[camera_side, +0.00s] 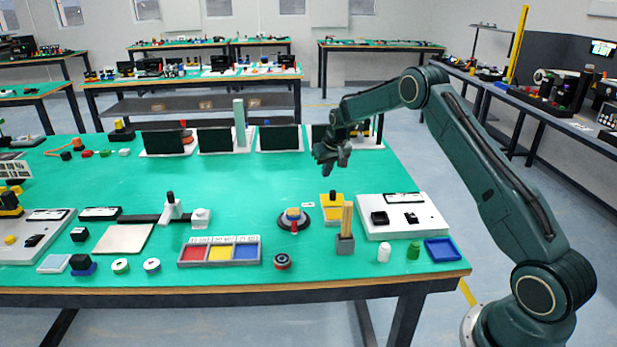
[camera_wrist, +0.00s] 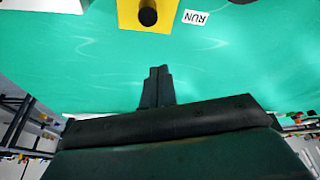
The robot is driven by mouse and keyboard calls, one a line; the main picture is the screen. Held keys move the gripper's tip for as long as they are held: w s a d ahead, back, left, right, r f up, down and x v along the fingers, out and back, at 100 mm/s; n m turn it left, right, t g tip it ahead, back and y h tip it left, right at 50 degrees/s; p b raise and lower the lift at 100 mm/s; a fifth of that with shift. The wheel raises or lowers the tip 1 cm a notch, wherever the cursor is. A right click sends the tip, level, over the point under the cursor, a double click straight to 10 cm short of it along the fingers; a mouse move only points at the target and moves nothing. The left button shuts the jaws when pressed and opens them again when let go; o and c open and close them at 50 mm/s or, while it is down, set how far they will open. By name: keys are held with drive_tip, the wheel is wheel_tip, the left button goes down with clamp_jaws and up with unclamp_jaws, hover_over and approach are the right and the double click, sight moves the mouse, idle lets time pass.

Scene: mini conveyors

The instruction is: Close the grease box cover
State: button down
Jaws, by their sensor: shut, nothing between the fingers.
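My gripper (camera_side: 331,163) is shut and empty, held above the right part of the green table. In the wrist view its fingertips (camera_wrist: 159,72) are together over bare green surface. I cannot tell for certain which thing is the grease box or how its cover stands. A yellow box with a black knob (camera_side: 332,208) stands on the table in front of my gripper; it also shows at the top of the wrist view (camera_wrist: 129,14). A small RUN label (camera_wrist: 195,17) lies beside it. A white panel (camera_side: 425,226) with black parts on it lies to the right.
A three-colour bin (camera_side: 219,251) lies left. Black screens (camera_side: 279,138) line the back. The table's middle is clear.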

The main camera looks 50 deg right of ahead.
sight(328, 195)
drive_tip(key=x, duration=0.4)
drive_tip(key=shift+f, duration=0.25)
drive_tip(key=shift+s+a, duration=0.25)
drive_tip(key=shift+s, duration=0.35)
drive_tip(key=shift+s+a, duration=0.25)
drive_tip(key=shift+s, duration=0.35)
drive_tip(key=shift+s+a, duration=0.25)
drive_tip(key=shift+s, duration=0.3)
drive_tip(key=shift+s+a, duration=0.1)
drive_tip(key=shift+s+a, duration=2.6)
drive_tip(key=shift+s, duration=0.05)
drive_tip(key=shift+f, duration=0.1)
drive_tip(key=shift+w, duration=0.15)
